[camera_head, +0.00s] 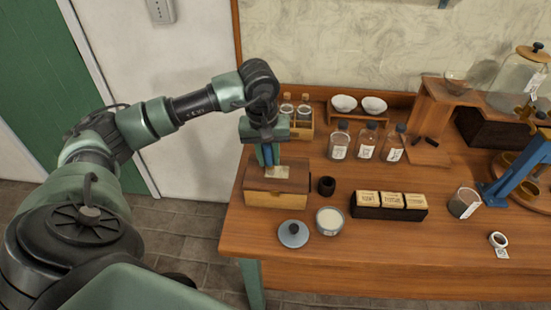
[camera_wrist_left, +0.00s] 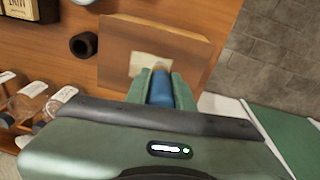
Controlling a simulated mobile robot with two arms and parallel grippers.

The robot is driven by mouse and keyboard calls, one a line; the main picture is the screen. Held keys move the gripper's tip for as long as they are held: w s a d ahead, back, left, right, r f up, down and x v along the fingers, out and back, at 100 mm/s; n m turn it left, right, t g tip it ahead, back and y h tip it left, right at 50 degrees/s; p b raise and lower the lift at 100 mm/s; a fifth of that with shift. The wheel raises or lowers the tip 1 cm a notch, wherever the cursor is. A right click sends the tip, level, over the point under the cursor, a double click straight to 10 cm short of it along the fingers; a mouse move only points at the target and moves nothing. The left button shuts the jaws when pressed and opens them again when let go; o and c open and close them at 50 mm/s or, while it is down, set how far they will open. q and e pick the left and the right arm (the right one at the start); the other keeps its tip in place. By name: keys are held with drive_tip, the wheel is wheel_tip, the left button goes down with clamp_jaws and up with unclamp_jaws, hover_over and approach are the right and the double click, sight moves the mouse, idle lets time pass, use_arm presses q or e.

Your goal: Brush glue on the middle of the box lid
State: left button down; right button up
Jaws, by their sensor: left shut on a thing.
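The wooden box (camera_head: 275,199) stands at the left front of the table, its brown lid (camera_head: 298,181) shut on top. A pale cream patch (camera_head: 278,172) shows near the middle of the lid; it also shows in the left wrist view (camera_wrist_left: 150,64). My left gripper (camera_head: 268,154) points down over the lid, shut on the blue handle of a brush (camera_wrist_left: 161,88). The brush's lower end is at or just above the patch; contact cannot be told. My right gripper is not in view.
A dark tray of labelled blocks (camera_head: 389,212) is further right. Bottles (camera_head: 367,142) and a bottle rack (camera_head: 302,127) stand behind. The front centre is clear.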

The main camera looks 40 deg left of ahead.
use_arm(q)
drive_tip(key=shift+s+a, duration=0.2)
drive_tip(key=shift+a, duration=0.1)
drive_tip(key=shift+w+a+b, duration=0.3)
drive_tip(key=shift+w+a, duration=0.1)
drive_tip(key=shift+w, duration=0.3)
wheel_tip(320, 180, up, 6)
drive_tip(key=p, duration=0.3)
drive_tip(key=shift+p, duration=0.35)
idle(0.4)
